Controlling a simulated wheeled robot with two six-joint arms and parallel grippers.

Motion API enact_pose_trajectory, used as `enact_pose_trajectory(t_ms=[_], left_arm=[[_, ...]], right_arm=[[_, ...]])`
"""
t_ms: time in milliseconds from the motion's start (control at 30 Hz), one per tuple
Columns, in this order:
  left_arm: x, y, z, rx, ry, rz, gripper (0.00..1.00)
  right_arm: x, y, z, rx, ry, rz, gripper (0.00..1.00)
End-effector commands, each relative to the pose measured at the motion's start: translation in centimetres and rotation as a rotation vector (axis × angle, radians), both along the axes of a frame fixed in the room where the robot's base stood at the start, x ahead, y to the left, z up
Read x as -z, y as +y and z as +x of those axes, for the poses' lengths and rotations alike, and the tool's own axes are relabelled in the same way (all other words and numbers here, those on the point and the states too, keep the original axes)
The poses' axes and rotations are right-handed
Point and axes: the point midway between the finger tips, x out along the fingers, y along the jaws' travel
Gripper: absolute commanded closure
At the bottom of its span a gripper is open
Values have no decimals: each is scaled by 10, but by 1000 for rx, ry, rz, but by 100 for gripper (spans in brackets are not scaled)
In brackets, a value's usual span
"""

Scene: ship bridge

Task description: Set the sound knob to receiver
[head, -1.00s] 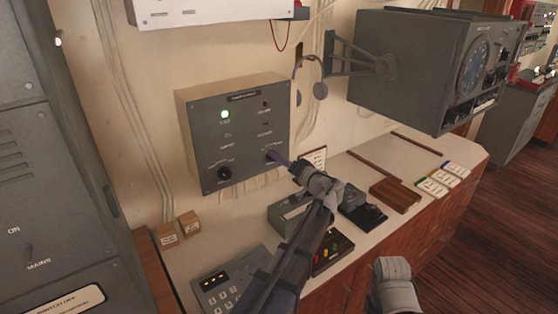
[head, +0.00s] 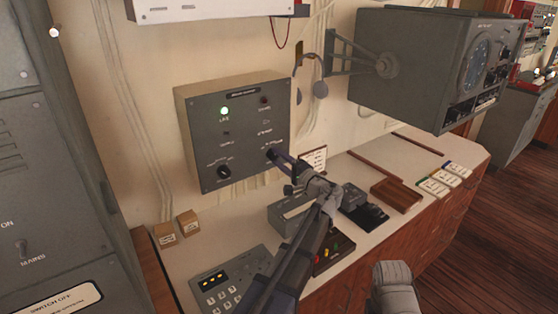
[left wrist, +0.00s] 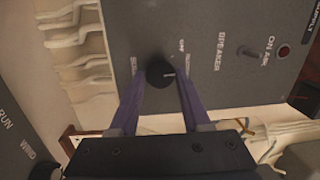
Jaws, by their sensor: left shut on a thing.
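The grey control box (head: 243,150) hangs on the wall, with a lit green lamp and a dark red lamp near its top. The sound knob (left wrist: 160,73), black and round, is at its lower right. White labels stand around the knob; "OFF" is the clearest, the others are partly hidden or blurred. My right gripper is out of view.
A second black knob (head: 224,172) is at the box's lower left. A headset (head: 320,88) hangs on its right. Below, the counter holds a keypad unit (head: 222,291), small cartons (head: 188,223) and a wooden tray (head: 395,195). A radar unit (head: 440,75) juts out at right.

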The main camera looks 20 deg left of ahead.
Motion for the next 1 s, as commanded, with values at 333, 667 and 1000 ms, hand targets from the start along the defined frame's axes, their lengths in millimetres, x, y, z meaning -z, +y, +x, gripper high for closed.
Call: enact_pose_trajectory(t_ms=[333,667,1000], left_arm=[[0,0,0,0,50,30,100],[0,0,0,1,50,30,100],[0,0,0,0,50,30,23]], right_arm=[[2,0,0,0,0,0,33],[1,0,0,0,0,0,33],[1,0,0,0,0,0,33]])
